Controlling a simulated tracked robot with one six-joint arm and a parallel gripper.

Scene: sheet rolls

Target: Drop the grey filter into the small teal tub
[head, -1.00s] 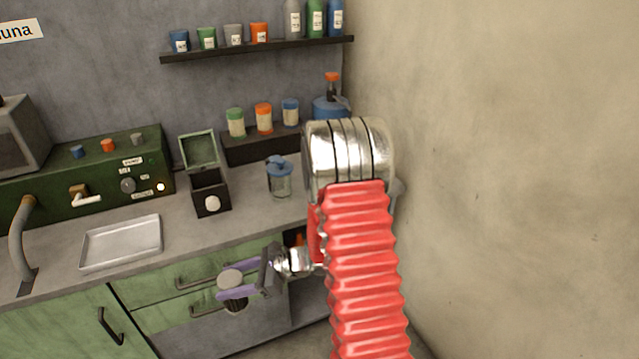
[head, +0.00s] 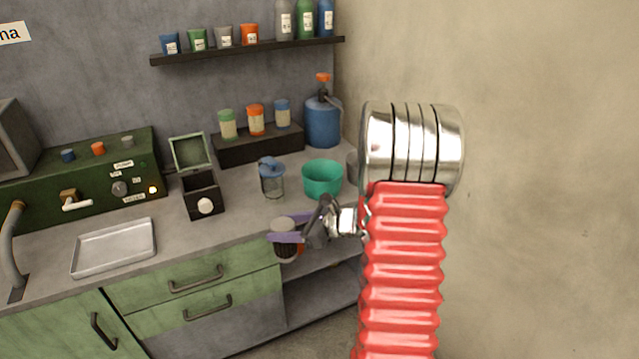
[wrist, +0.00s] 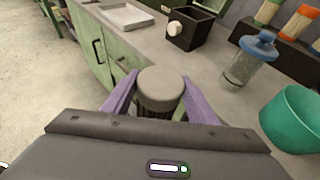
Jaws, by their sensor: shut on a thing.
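The grey filter (wrist: 160,88), a short cylinder with a pale grey cap and darker ribbed side, is held between the purple fingers of my gripper (wrist: 160,100). In the head view the filter (head: 284,226) hangs in front of the counter's edge, with my gripper (head: 288,228) shut on it. The small teal tub (head: 322,180) stands on the counter's right end, behind and to the right of the filter. It also shows in the wrist view (wrist: 293,118) at the right edge, partly cut off. The filter is outside the tub, apart from it.
A clear jar with a blue lid (head: 271,178) stands just left of the tub. A black box with an open lid (head: 203,196) and a metal tray (head: 115,246) are further left. A blue pump bottle (head: 322,120) stands behind the tub. The wall is close on the right.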

